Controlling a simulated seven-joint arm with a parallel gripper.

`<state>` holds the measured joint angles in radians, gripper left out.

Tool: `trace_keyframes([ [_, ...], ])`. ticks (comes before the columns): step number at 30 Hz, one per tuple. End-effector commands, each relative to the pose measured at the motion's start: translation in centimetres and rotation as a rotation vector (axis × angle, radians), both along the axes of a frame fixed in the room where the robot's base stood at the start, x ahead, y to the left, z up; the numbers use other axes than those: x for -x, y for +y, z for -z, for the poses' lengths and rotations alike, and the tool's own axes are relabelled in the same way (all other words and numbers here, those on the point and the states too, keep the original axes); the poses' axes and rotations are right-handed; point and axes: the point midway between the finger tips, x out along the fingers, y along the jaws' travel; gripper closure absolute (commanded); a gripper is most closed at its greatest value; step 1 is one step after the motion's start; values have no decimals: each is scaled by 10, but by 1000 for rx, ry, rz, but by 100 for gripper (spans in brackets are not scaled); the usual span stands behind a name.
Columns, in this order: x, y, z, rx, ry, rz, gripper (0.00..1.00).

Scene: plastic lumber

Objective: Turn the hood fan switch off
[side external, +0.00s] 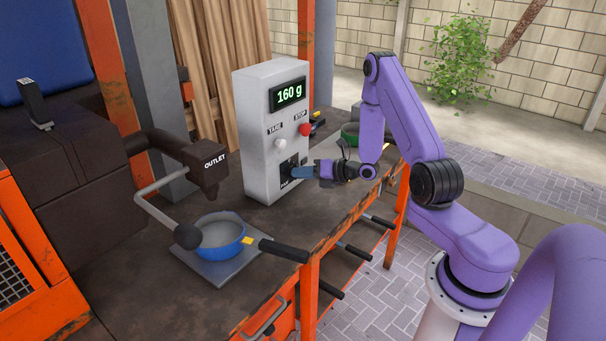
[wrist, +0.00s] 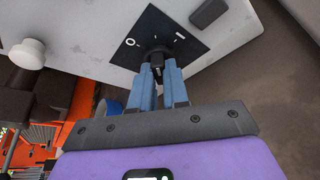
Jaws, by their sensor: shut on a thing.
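The hood fan switch is a black knob (wrist: 157,63) on a black square plate (wrist: 185,47) with a white "O" and "I" mark. In the side view the plate (side external: 289,167) is low on the front of a white control box (side external: 252,135). My gripper (wrist: 160,76) has its blue fingers shut on the knob, and the fingertips hide part of it. In the side view my gripper (side external: 297,172) reaches the plate from the right. The exact angle of the knob is hard to tell.
The box carries a "160 g" display (side external: 289,93), a white TARE knob (side external: 280,143) and a red STOP button (side external: 305,129). A blue pan (side external: 228,250) sits on a scale plate at the front left, below the outlet (side external: 209,168).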

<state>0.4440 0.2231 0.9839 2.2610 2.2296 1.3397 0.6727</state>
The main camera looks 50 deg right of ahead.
Motion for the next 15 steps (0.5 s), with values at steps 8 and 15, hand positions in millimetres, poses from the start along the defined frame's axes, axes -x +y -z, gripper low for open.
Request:
trace_keyframes([
  [8, 1, 2, -2, 262, 0, 2, 100],
  [15, 1, 4, -3, 468, -1, 2, 100],
])
